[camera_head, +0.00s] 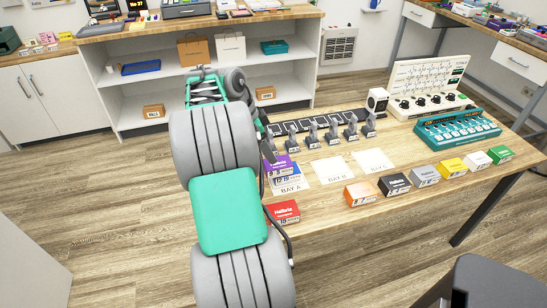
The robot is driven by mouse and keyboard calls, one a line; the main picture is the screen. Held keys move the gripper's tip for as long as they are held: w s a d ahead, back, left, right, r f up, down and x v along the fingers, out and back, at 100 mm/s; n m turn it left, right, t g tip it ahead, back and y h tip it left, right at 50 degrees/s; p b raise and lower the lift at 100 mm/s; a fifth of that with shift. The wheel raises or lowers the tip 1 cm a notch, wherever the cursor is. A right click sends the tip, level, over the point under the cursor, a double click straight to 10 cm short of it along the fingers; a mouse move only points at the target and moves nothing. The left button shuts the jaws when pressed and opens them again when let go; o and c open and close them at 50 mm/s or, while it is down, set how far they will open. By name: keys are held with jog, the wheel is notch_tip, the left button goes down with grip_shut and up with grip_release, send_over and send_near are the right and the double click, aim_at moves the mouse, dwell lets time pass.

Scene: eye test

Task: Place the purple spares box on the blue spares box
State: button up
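The purple spares box (274,162) is at the left end of the table, partly hidden by my arm. The blue spares box (287,182) is at the white BAY A card (293,190). The purple box shows directly above and slightly left of the blue one in the picture. Whether it rests on it, is held over it or stands behind it I cannot tell. My gripper (267,149) is mostly hidden behind my arm, with only a dark part showing close above the purple box. Its opening and any hold on the box cannot be made out.
A red box (284,211) is nearest my arm. Orange (360,194), black (394,184), grey, yellow, white and green boxes line the front edge. BAY B (332,170) and another card (372,161) are bare. A dark rack (318,121) with several grey holders stands behind.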

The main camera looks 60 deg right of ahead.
jog(key=w+a+r+n+t, duration=0.25)
jog(key=w+a+n, duration=0.3)
jog(key=a, duration=0.35)
jog(key=w+a+r+n+t, duration=0.1)
jog(key=w+a+r+n, duration=0.2)
jog(key=w+a+n, duration=0.45)
jog(key=s+a+f+n+y, duration=0.1)
jog(key=a+n, duration=0.3)
jog(key=a, duration=0.5)
jog(key=s+a+f+n+t+y, duration=0.1)
jog(key=s+a+n, duration=0.3)
jog(key=a, duration=0.6)
jog(key=s+a+f+n+t+y, duration=0.1)
jog(key=s+a+f+n, duration=0.2)
jog(key=a+n, duration=0.3)
jog(key=a, duration=0.3)
jog(key=shift+s+a+f, duration=0.2)
jog(key=shift+a, duration=0.05)
jog(key=shift+t, duration=0.25)
jog(key=shift+c, duration=0.3)
